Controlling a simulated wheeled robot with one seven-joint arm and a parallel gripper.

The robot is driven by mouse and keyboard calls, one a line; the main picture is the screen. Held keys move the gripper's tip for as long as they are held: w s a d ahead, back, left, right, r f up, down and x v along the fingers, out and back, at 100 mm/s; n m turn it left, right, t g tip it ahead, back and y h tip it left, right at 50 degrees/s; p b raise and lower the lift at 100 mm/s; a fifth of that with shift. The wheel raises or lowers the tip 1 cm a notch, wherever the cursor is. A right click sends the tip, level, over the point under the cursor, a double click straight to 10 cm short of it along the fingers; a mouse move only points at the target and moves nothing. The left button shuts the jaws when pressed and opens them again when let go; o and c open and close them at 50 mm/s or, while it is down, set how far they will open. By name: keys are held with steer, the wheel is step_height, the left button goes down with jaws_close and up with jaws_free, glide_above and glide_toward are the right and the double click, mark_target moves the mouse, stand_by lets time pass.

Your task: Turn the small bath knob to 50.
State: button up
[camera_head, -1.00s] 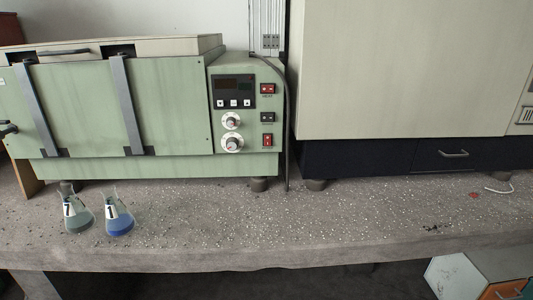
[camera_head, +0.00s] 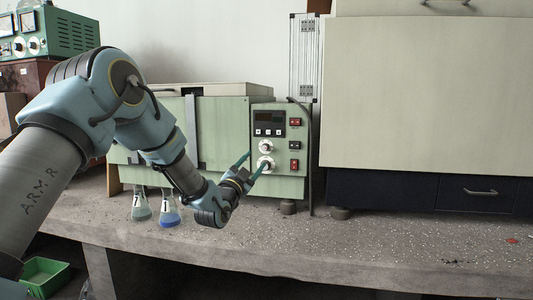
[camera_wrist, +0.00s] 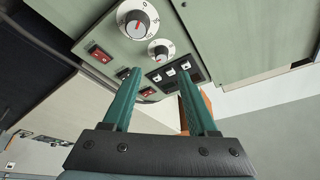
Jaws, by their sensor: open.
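The small knob (camera_head: 266,147) is the upper white-rimmed dial on the green bath's (camera_head: 222,125) control panel. The larger knob (camera_head: 265,163) is just below it, partly behind a fingertip. The wrist view shows the panel upside down, with the small knob (camera_wrist: 160,51) ahead of my gripper and the larger knob (camera_wrist: 138,19) beyond it. Both knobs have grey centres with red marks; the small dial's setting is too small to read. My gripper (camera_head: 258,158) is open and empty, its green fingers (camera_wrist: 158,82) pointing toward the panel. Contact with a knob cannot be told.
Red switches (camera_head: 295,122) and a display (camera_head: 269,116) with buttons share the panel. Two numbered flasks, one clear (camera_head: 141,207) and one blue (camera_head: 168,212), stand on the bench (camera_head: 330,240) near my arm. A large beige cabinet (camera_head: 425,95) stands to the right. The bench's front right is mostly clear.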

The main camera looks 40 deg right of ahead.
mark_target(264, 149)
steer(key=p+x, duration=0.1)
steer(key=x, duration=0.6)
steer(key=shift+w+d, duration=0.2)
jaws_close()
stand_by(0.4)
